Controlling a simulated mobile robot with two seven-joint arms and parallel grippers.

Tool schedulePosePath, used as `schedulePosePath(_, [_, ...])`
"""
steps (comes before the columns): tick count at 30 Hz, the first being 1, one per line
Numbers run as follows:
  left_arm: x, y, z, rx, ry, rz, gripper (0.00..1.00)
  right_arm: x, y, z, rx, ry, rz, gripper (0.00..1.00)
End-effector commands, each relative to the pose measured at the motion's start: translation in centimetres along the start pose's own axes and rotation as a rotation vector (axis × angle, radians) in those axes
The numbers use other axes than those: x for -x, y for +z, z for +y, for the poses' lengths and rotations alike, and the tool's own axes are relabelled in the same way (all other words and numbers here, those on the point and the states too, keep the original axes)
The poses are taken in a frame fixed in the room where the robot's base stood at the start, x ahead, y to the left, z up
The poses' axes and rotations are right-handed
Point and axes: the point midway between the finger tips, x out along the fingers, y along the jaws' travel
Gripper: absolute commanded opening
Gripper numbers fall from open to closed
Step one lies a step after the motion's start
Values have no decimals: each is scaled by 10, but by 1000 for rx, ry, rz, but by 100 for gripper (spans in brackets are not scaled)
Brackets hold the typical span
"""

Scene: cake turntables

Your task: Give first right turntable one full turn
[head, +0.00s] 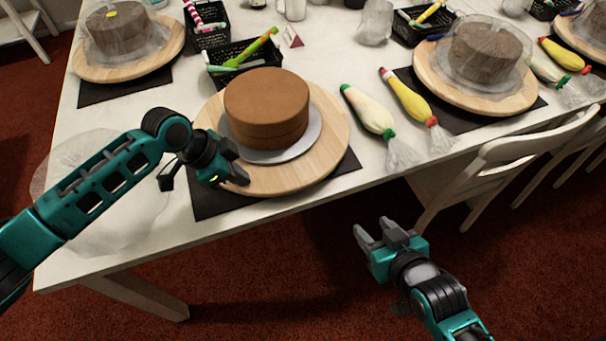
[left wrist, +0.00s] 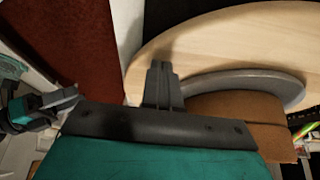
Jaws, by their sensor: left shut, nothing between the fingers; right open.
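The nearest turntable (head: 325,150) is a round pale wooden plate with a grey cake board (head: 313,137) and an uncovered brown cake (head: 267,103) on it. It also shows in the left wrist view (left wrist: 220,40). My left gripper (head: 238,177) is shut and empty at the turntable's front-left rim. In the left wrist view its closed fingers (left wrist: 162,82) overlap the wood beside the cake board. I cannot tell whether they touch it. My right gripper (head: 374,230) is open and empty, out over the floor in front of the table.
Another turntable (head: 435,88) with a covered cake stands to the right, and one (head: 155,62) stands at the back left. Piping bags (head: 368,110) lie right of the nearest turntable. Black baskets (head: 228,62) stand behind it. A white chair (head: 510,150) is at the right.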

Motion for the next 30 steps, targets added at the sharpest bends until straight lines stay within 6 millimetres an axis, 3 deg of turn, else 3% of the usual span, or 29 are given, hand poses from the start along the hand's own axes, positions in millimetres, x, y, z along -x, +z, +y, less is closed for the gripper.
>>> schedulePosePath(14, [-5,-8,9,0,0,0,0,-1,3,1,6,0,-6,50])
schedulePosePath(24, [-23,-48,27,-1,0,2,0,0,4,2,10,0,-7,50])
schedulePosePath(30, [-29,-60,33,0,-1,0,0,0,4,2,10,0,-7,50])
